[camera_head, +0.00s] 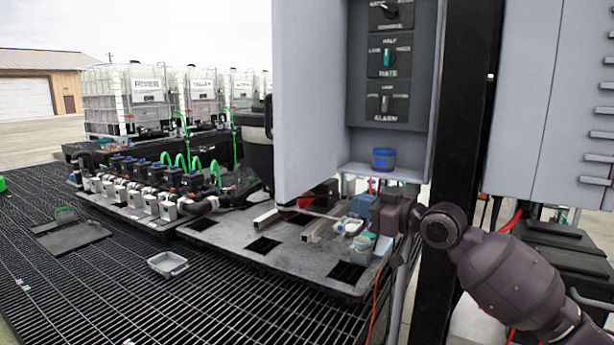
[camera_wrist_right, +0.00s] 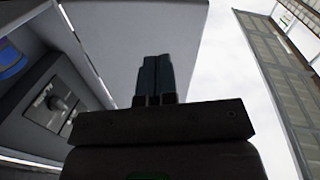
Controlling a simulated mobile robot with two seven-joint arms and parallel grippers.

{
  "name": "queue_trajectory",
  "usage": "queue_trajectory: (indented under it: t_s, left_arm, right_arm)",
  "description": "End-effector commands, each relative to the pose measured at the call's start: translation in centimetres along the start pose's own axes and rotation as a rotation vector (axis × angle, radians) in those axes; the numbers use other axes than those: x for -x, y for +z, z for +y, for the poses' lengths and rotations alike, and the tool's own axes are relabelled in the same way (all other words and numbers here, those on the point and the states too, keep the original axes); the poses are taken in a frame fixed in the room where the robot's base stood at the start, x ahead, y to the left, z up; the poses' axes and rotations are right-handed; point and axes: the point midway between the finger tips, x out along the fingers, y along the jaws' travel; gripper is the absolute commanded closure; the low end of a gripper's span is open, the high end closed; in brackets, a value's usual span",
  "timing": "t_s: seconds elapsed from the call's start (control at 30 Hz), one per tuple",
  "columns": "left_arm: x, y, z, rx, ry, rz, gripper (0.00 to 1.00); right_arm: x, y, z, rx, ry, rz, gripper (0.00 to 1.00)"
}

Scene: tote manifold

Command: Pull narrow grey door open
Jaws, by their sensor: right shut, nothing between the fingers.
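The narrow grey door (camera_head: 308,100) is a tall plain panel at the left side of a grey cabinet. It stands swung outward, with the cabinet's inside exposed. In the right wrist view the door (camera_wrist_right: 115,35) is the broad grey surface behind and left of my fingers. My right gripper (camera_head: 364,205) is low in front of the cabinet opening, partly hidden by its own wrist. In the wrist view its dark fingers (camera_wrist_right: 153,75) are together and empty, overlapping the door's edge; I cannot tell whether they touch it. My left gripper is out of view.
Inside the cabinet are a switch panel (camera_head: 389,60) with several knobs and a blue container (camera_head: 383,158). A black post (camera_head: 458,130) and another grey cabinet (camera_head: 545,100) stand to the right. A pallet (camera_head: 290,250) with fittings lies below. Open grating (camera_head: 150,290) is at lower left.

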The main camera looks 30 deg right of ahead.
Motion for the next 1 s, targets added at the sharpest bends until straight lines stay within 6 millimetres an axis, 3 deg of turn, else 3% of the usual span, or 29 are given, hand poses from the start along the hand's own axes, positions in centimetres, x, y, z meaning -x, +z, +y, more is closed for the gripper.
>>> queue_trajectory:
  t_s: [0.03,0.1,0.33,0.57,1.0]
  left_arm:
    - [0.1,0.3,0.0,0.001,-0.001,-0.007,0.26]
    - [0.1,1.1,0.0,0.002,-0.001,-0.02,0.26]
    - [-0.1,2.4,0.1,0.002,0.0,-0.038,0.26]
    - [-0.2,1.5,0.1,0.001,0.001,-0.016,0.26]
    - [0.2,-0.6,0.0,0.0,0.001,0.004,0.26]
  right_arm:
    - [0.2,-1.4,0.4,-0.021,-0.021,0.007,1.0]
    - [0.5,-2.2,0.6,-0.064,-0.056,0.012,1.0]
    - [0.8,-2.4,-0.3,-0.181,-0.151,0.023,1.0]
    - [0.3,-2.5,-0.7,-0.161,-0.167,0.026,1.0]
    - [-5.8,-2.9,-1.7,-0.162,-0.167,0.028,1.0]
